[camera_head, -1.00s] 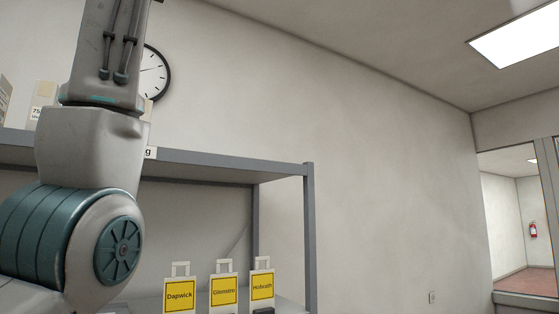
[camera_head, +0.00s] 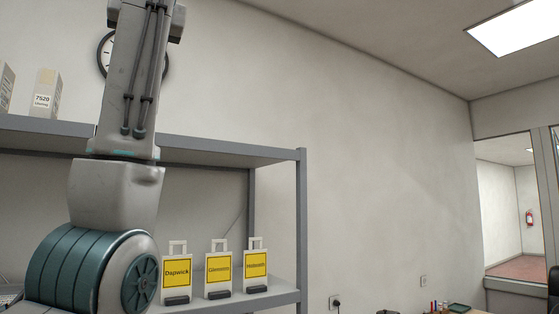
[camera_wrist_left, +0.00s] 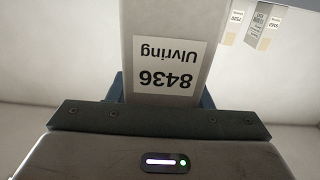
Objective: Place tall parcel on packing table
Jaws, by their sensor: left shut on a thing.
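The tall parcel (camera_wrist_left: 164,30), a pale box with a white label reading "8436 Ulvring" upside down, fills the upper middle of the left wrist view. My left gripper (camera_wrist_left: 160,90) is shut on it; dark finger parts show on both sides of the box. In the head view my left arm rises at the left past the top edge, so its gripper and the parcel are out of that picture. A small strip of tabletop (camera_head: 480,312) shows at the bottom right; I cannot tell whether it is the packing table. My right gripper is not in view.
A grey shelf unit (camera_head: 230,152) stands behind my left arm. Small parcels (camera_head: 46,92) stand on its top. Three yellow-labelled bags (camera_head: 218,270) stand on a lower board. A wall clock (camera_head: 103,55) is partly hidden by my arm. Small items (camera_head: 440,306) lie on the tabletop.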

